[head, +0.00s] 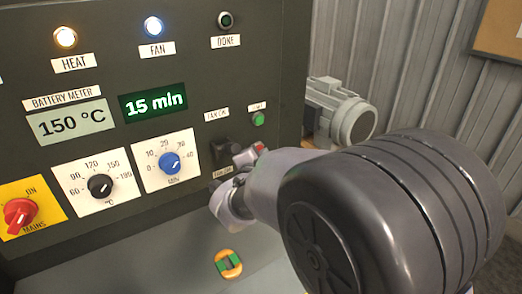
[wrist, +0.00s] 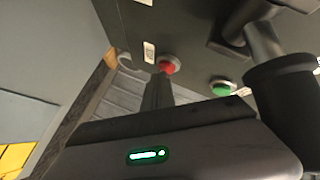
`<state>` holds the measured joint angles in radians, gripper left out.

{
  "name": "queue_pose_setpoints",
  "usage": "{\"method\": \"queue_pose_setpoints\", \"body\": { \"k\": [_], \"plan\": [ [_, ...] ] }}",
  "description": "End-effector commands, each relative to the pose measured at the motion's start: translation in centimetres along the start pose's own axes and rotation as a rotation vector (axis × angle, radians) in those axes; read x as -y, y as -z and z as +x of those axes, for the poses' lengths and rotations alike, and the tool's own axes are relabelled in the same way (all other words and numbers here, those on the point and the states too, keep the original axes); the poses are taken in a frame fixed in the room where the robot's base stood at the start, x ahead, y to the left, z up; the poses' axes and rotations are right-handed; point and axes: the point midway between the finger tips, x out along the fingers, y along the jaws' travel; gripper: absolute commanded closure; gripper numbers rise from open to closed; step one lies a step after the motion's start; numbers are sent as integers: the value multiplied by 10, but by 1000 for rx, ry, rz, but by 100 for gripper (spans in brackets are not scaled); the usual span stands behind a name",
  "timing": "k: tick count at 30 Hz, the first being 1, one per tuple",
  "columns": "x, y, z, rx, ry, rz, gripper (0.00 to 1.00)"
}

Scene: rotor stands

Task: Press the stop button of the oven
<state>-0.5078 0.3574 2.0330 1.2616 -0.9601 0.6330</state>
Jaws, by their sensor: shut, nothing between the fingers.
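The oven's control panel (head: 190,75) fills the left of the head view. The red stop button (head: 259,146) shows as a small red patch there, largely covered by my arm. In the wrist view the red button (wrist: 169,66) sits in a pale collar. My gripper (wrist: 160,80) is shut and empty, its narrow fingertips overlapping the button's lower edge in that view. I cannot tell whether they touch it. In the head view my gripper (head: 244,157) is at the panel's right side, below the green button (head: 258,119), which also shows in the wrist view (wrist: 222,86).
The heat lamp (head: 65,37) and fan lamp (head: 153,27) are lit; the done lamp (head: 225,19) is dark. The timer display (head: 153,103) reads 15 min. A blue timer knob (head: 169,163) lies left of my gripper. A grey motor (head: 343,112) stands right of the panel.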

Motion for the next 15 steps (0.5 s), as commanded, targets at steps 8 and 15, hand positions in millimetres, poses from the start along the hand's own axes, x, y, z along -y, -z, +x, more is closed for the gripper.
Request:
{"method": "queue_pose_setpoints", "body": {
  "k": [8,15],
  "plan": [
    [7,-1,2,-2,9,2,100],
    [8,-1,3,-2,11,2,100]
  ]
}}
